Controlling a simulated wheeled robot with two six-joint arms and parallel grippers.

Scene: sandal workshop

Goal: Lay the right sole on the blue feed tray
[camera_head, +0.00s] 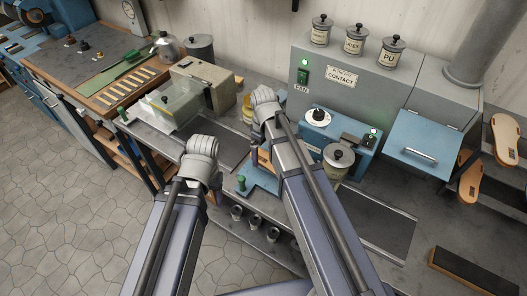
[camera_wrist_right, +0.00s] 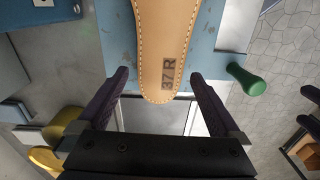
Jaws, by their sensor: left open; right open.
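In the head view my right arm hides most of the sole and part of the blue feed tray (camera_head: 264,188). My left gripper (camera_head: 200,150) is over the bench's front left, apart from the tray; its fingers are hard to make out.
A green knob (camera_wrist_right: 246,79) stands at the tray's side. The grey contact machine (camera_head: 350,98) and a lidded pot (camera_head: 338,163) stand behind and right. A clear box (camera_head: 168,105) is at left.

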